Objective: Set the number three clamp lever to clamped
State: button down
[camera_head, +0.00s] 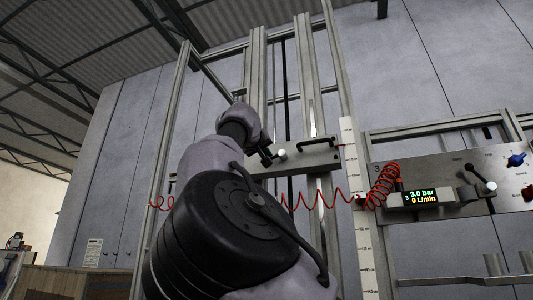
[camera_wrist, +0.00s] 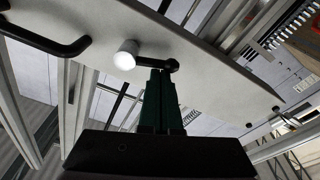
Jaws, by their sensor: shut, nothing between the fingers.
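A lever with a pale round knob (camera_wrist: 125,55) and a short dark arm sits on a grey plate (camera_wrist: 215,75) in the wrist view. Its arm runs right from the knob to a dark round pivot. The same pale knob (camera_head: 282,155) shows on the plate (camera_head: 312,158) in the head view. I see no number on this plate. My gripper (camera_wrist: 157,76) is shut and empty, its dark green fingers pointing at the lever arm between knob and pivot. I cannot tell whether the tips touch it. In the head view my arm hides most of the gripper.
A black bar handle (camera_wrist: 45,42) is on the same plate, left of the knob.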

jog(key=f+n, duration=0.1)
jog(key=n, duration=0.1)
jog(key=f+n+y, duration=0.1)
jog(key=n, duration=0.2)
jog(key=d+f+n, duration=0.1)
jog(key=n, duration=0.2)
jog(key=shift+s, duration=0.2)
jog(key=n, duration=0.4)
jog(key=shift+s+d+f+g+y, duration=0.15)
jog(key=shift+d+f+g+y, duration=0.25)
jog(key=shift+s+d+f+n, duration=0.1)
jog(key=shift+d+n, duration=0.15)
jog(key=shift+n, duration=0.4)
jog(key=shift+s+d+f+n, duration=0.1)
jog(key=shift+d+n, duration=0.1)
jog(key=shift+n, duration=0.45)
jog(key=shift+d, duration=0.1)
